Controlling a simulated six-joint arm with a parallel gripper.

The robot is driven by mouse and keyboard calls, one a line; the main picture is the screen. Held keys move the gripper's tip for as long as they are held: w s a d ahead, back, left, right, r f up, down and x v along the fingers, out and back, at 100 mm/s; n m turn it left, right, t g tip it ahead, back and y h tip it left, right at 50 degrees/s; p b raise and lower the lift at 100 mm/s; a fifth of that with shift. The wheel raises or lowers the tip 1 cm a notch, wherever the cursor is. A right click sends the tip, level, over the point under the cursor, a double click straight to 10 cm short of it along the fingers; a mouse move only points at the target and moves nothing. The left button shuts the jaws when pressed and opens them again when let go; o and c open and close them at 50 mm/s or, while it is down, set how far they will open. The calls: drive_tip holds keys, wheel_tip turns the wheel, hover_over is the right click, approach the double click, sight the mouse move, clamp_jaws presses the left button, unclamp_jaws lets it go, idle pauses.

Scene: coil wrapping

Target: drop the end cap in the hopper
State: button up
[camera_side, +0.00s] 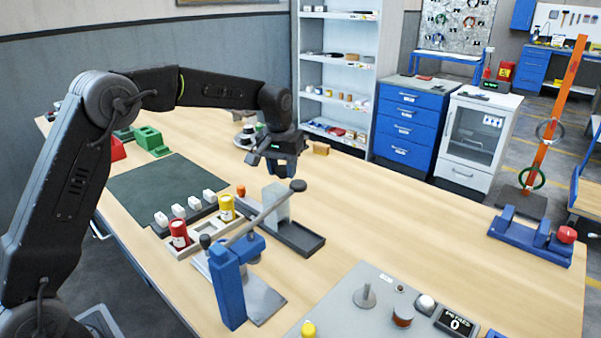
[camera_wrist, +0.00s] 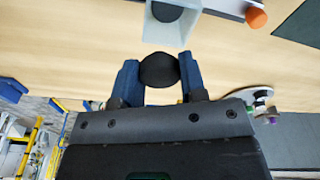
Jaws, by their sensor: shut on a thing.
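My gripper (camera_side: 286,172) hangs above the table, beyond and above the pale hopper (camera_side: 275,203). In the wrist view my gripper (camera_wrist: 158,80) has its blue fingers shut on the black, rounded end cap (camera_wrist: 158,70).
A dark tray (camera_side: 300,238) lies at the hopper's foot. A rack holds red (camera_side: 179,235) and yellow (camera_side: 227,208) cans. The table's right middle is clear.

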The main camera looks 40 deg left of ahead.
sight(275, 182)
drive_tip(key=shift+s+a+r, duration=0.15)
drive_tip(key=shift+s, duration=0.4)
drive_tip(key=shift+s+a+r, duration=0.1)
drive_tip(key=shift+s+a, duration=0.05)
drive_tip(key=shift+s, duration=0.4)
drive_tip(key=shift+f, duration=1.9)
